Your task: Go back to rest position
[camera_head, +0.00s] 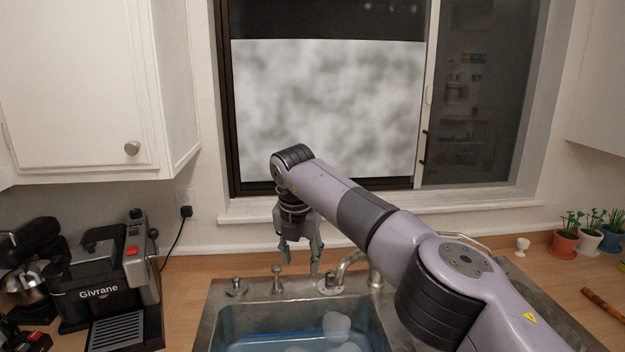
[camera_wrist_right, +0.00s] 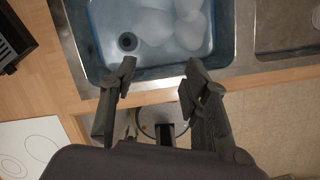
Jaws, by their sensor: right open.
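My right arm reaches in from the lower right of the head view. My right gripper (camera_head: 300,262) hangs pointing down above the back edge of the sink (camera_head: 222,308), left of the faucet (camera_head: 352,262). Its fingers are apart with nothing between them. In the right wrist view the open gripper (camera_wrist_right: 161,72) shows over the front rim of the sink (camera_wrist_right: 222,62). Pale rounded items (camera_wrist_right: 172,22) lie in the blue-tinted basin. My left gripper is in neither view.
A coffee machine (camera_head: 145,262) stands on the counter to the left, below a white cabinet (camera_head: 85,80). A window (camera_head: 330,105) is behind the arm. Potted plants (camera_head: 565,243), a small white cup (camera_head: 522,246) and a brown stick (camera_head: 603,304) are at the right.

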